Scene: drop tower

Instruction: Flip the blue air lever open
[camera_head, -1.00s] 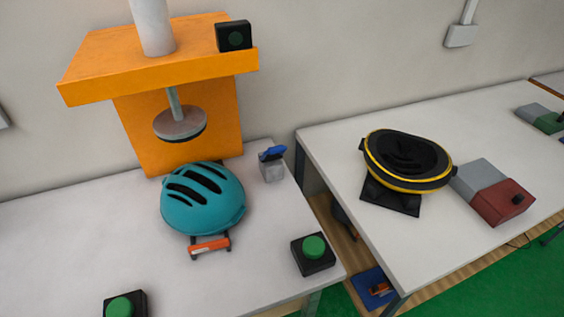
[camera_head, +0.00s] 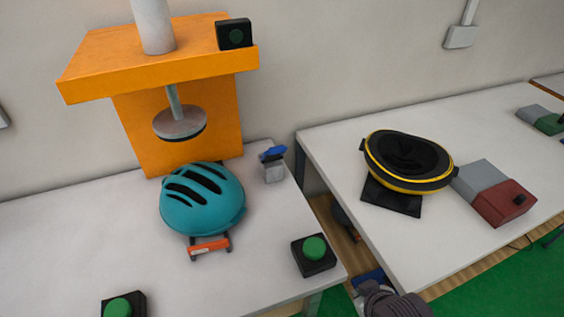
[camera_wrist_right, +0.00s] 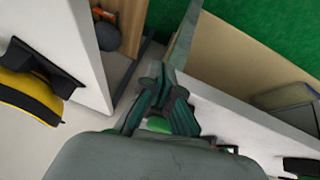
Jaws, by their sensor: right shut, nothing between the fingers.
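The blue air lever (camera_head: 272,153) sits on top of a small grey block (camera_head: 274,173) at the back right of the left table, beside the orange press. My right gripper (camera_head: 375,291) has come in at the bottom of the head view, in front of the gap between the tables. It is well away from the lever, nearer to me and to the right. In the right wrist view its dark fingers (camera_wrist_right: 163,102) are together and empty. I cannot make out the lever in the wrist view. My left gripper is not in view.
A teal helmet (camera_head: 203,200) lies under the orange press (camera_head: 160,75). Green push buttons stand at the left table's front, one at its right corner (camera_head: 314,248). The right table holds a black-and-yellow helmet (camera_head: 408,163) and a grey-and-red box (camera_head: 497,195).

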